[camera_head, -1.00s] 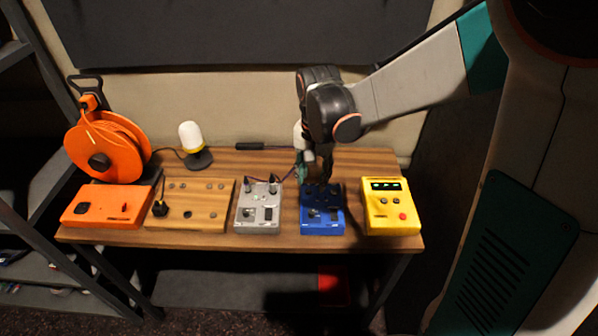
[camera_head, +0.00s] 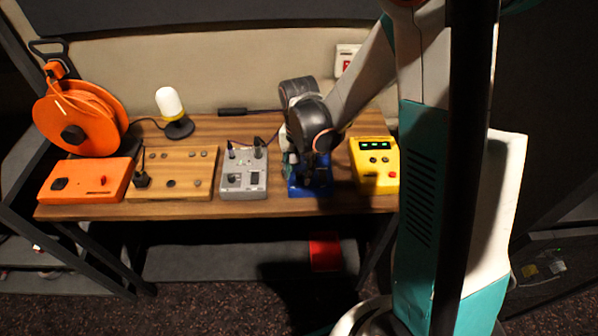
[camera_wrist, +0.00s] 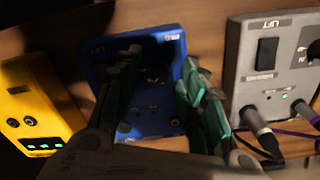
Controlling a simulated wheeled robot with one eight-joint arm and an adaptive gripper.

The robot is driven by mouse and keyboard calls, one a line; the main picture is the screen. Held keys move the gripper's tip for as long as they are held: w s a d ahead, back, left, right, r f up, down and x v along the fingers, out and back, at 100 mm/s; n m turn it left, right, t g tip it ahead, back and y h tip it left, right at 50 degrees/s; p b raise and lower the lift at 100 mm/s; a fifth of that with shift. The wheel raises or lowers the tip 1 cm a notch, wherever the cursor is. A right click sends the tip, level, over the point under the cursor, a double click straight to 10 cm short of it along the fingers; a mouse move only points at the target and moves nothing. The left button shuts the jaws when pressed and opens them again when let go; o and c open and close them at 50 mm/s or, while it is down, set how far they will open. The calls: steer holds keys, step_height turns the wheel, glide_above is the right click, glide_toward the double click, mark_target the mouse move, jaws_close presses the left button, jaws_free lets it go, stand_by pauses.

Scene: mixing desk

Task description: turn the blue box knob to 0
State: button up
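The blue box (camera_head: 309,189) sits on the desk between the grey box and the yellow box, and my wrist and gripper cover most of it in the head view. In the wrist view the blue box (camera_wrist: 169,58) lies under my gripper (camera_wrist: 160,78), with lettering and small marks on its face. The two fingers are apart, one over the left part of the box and one at its right edge. I see nothing clearly held between them. The knob cannot be made out; the left finger may hide it.
The grey box (camera_head: 244,179) with plugged cables stands close left of the blue box. The yellow box (camera_head: 378,176) with green displays stands close right. Further left are a wooden box (camera_head: 200,160), an orange box (camera_head: 81,187), a lamp (camera_head: 171,103) and a cable reel (camera_head: 95,110).

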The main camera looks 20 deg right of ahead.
steer(key=shift+f, duration=0.15)
steer(key=shift+c, duration=0.3)
jaws_close()
steer(key=shift+n, duration=0.3)
steer(key=n+b, duration=0.1)
steer(key=n, duration=0.3)
steer(key=n+b, duration=0.1)
steer(key=n, duration=0.3)
steer(key=shift+n, duration=0.3)
stand_by(0.3)
steer(key=shift+o, duration=0.3)
jaws_free()
